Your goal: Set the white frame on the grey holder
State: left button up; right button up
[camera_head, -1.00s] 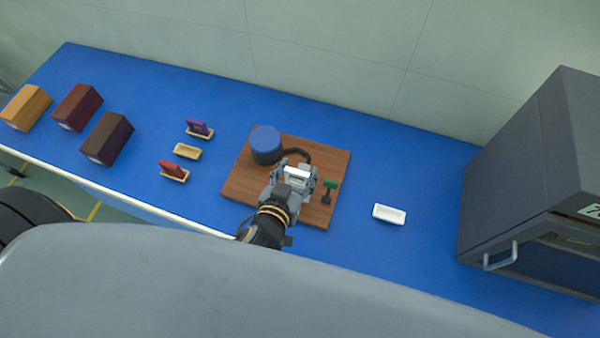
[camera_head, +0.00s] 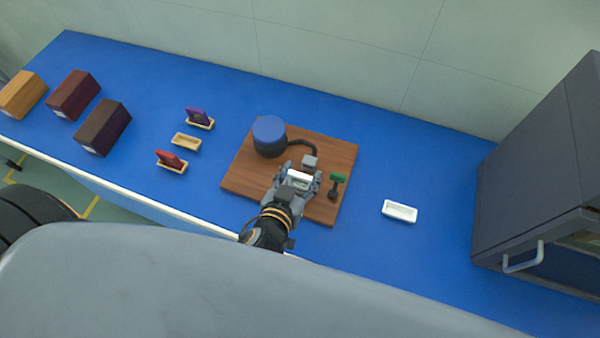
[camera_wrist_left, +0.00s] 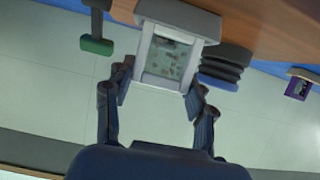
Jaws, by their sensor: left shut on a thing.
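The white frame (camera_head: 299,177) is between the fingers of my left gripper (camera_head: 298,184), which is shut on it above the wooden board. In the left wrist view the frame (camera_wrist_left: 146,56) shows upright with a patterned pane in its opening, gripped at its sides by the fingertips (camera_wrist_left: 160,84). The grey holder (camera_head: 310,161) is on the board just beyond the frame. In the wrist view the holder (camera_wrist_left: 180,17) overlaps the frame's far end; I cannot tell whether they touch. My right gripper is out of view.
The wooden board (camera_head: 240,176) carries a blue-topped dark cylinder (camera_head: 269,136) with a curved black arm, and a green-topped post (camera_head: 337,180) right of the gripper. A white tray (camera_head: 399,211) and a dark cabinet (camera_head: 520,190) stand right. Small trays and boxes are left.

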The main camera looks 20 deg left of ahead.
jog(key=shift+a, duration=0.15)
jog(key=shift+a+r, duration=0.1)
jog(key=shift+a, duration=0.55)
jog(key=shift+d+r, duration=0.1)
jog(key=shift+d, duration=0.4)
pick_arm(q)
jog(key=shift+f+b, duration=0.3)
jog(key=shift+f, duration=0.25)
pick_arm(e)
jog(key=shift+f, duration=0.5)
pick_arm(q)
jog(key=o, duration=0.8)
jog(key=shift+o, duration=0.3)
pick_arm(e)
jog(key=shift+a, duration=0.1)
